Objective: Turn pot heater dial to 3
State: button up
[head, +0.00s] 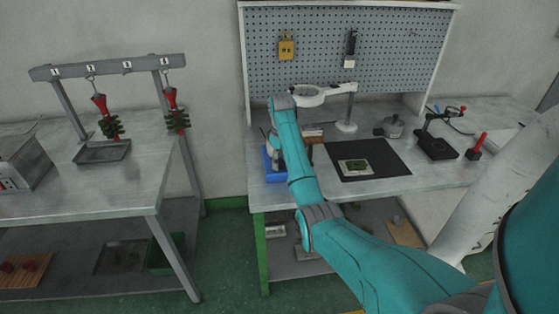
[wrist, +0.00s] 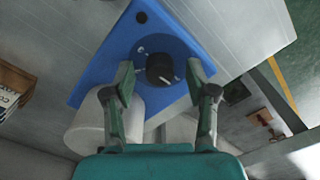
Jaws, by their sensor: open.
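The blue heater body (wrist: 100,72) fills the middle of the wrist view. On its face is a round black dial (wrist: 157,66) with a white mark toward its lower right. The scale numbers are too small to read. My gripper (wrist: 160,74) is open, with one finger on each side of the dial. Gaps show between the fingertips and the dial; I cannot tell how far above the face they are. In the head view the heater (head: 270,170) stands at the left end of the right bench, and my arm hides the dial and gripper there.
Right of my arm are a magnifier lamp (head: 346,125), a black mat (head: 395,165) with a green board, and a black clamp stand (head: 437,147). A pegboard (head: 385,60) backs the bench.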

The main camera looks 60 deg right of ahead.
grip_shut()
